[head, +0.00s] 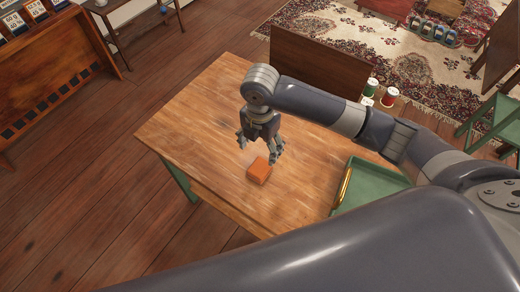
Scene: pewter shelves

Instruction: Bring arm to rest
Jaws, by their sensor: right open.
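My right gripper (260,148) hangs over the wooden table with its fingers spread, open and empty. My right arm comes in from the right side of the head view and bends down at the wrist. An orange block (259,170) lies on the table (200,135), just below the fingertips in the picture. I cannot tell the exact height of the fingers above it. My left gripper is not in view.
A green tray (372,186) with a gold-coloured handle (342,187) sits at the table's right, partly hidden by my arm. A brown panel (318,62) stands behind the table. The table's left part is clear.

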